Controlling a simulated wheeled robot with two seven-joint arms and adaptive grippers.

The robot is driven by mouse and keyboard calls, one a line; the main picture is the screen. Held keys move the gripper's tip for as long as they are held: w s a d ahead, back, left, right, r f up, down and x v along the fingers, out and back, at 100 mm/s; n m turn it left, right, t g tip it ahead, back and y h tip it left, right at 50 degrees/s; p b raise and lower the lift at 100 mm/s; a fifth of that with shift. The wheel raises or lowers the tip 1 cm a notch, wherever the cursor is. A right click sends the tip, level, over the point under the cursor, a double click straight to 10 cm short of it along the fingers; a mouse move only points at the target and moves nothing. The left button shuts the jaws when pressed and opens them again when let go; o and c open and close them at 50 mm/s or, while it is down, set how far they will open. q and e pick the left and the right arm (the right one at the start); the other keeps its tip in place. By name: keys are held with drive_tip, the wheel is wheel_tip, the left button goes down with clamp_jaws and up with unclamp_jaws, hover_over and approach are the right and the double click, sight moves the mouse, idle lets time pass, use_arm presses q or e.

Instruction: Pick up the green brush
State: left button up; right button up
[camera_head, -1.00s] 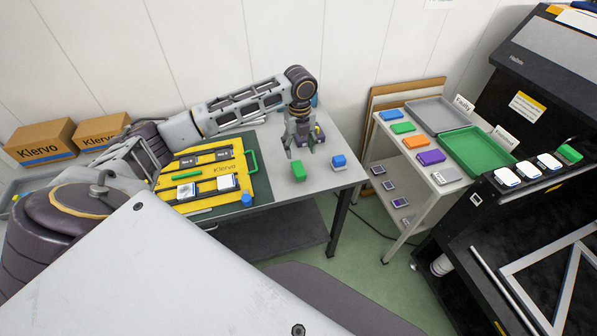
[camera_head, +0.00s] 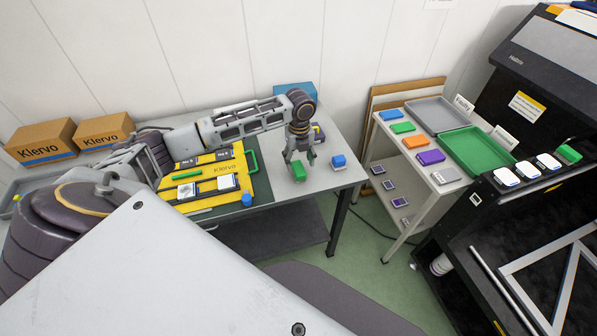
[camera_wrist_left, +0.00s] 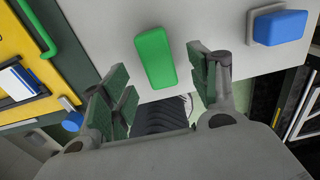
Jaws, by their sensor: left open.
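The green brush (camera_head: 298,173) looks like a green block on the right part of the grey table. It also shows in the left wrist view (camera_wrist_left: 155,58), lying beyond the fingertips. My left gripper (camera_head: 299,160) is open above and just behind it in the head view. I cannot tell whether a finger touches the brush. My right gripper is not in view.
A blue brush (camera_head: 338,160) stands close by on the right, also in the wrist view (camera_wrist_left: 279,27). A yellow board (camera_head: 205,157) with a green handle lies to the left. A side shelf (camera_head: 407,160) holds coloured blocks and a green tray (camera_head: 470,156). Cardboard boxes stand far left.

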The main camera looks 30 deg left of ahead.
sight(298, 167)
use_arm(q)
drive_tip(key=shift+a+f+p, duration=0.15)
drive_tip(key=shift+f+p, duration=0.2)
drive_tip(key=shift+f, duration=2.15)
drive_tip(key=c, duration=1.1)
